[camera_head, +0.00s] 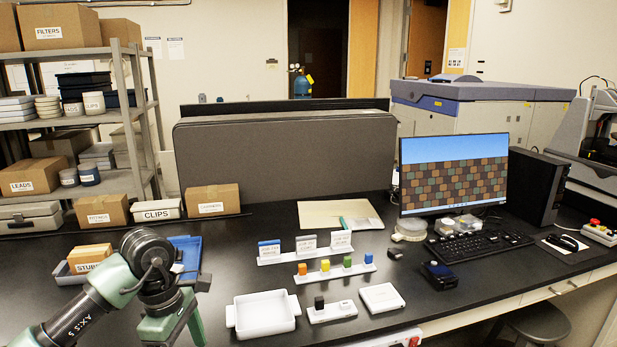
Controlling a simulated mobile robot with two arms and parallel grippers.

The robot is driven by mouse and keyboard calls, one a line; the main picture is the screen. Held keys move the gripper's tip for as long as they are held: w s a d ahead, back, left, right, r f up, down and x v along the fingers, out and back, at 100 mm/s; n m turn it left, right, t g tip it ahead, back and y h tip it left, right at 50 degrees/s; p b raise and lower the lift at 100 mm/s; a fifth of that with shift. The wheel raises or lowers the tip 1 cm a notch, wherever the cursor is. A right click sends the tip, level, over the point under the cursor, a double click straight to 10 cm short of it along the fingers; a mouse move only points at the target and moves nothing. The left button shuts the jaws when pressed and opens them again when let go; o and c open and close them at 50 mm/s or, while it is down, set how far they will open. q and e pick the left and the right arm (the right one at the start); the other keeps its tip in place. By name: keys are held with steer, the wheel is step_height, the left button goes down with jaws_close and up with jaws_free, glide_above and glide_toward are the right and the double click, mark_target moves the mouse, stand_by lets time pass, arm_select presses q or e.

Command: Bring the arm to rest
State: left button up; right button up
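My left arm (88,305) comes in from the lower left, grey-green with a dark wrist joint. It bends down at the wrist over the front left of the black bench. My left gripper (175,328) points down at the bottom edge of the picture; its tips are not clearly seen, so I cannot tell whether it is open or shut. No object shows in it. A white tray (265,314) stands to its right, apart from it. My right arm and gripper are not in view.
White racks hold coloured blocks (336,267) and labelled cards (305,247). A white block holder (331,311) and white box (381,298) stand right of the tray. Blue bins (187,252) lie behind my wrist. A monitor (454,172) and keyboard (480,243) are at right.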

arm_select(q)
steer(key=w+d+f+n+t+h, duration=0.1)
steer(key=w+d+f+n+h, duration=0.1)
steer(key=d+f+n+h, duration=0.45)
steer(key=w+d+f+n+t+h, duration=0.1)
steer(key=d+f+n+h, duration=0.3)
steer(key=d+n+h, duration=0.5)
steer(key=w+a+f+n+t+y, duration=0.1)
steer(key=a+f+n+t+y, duration=0.35)
steer(key=f+n, duration=0.55)
steer(key=a+f+n+t+y, duration=0.35)
steer(key=f+n+t, duration=0.25)
steer(key=f+n, duration=0.45)
steer(key=s+a+f+n+g+y, duration=0.2)
steer(key=s+a+f+n+y, duration=0.25)
steer(key=s+f, duration=0.6)
steer(key=s+a+f+n+g+y, duration=0.2)
steer(key=s+a+f+n+y, duration=0.3)
steer(key=s+f, duration=0.6)
steer(key=s+f+n+g, duration=0.3)
steer(key=s+f, duration=0.1)
steer(key=s, duration=0.8)
steer(key=s+d+f+n+g, duration=0.1)
steer(key=s+f+n+g, duration=0.3)
steer(key=s, duration=0.9)
steer(key=shift+s+f+h+b, duration=0.2)
steer(key=shift+f+h+b, duration=0.1)
steer(key=shift+f+b, duration=0.15)
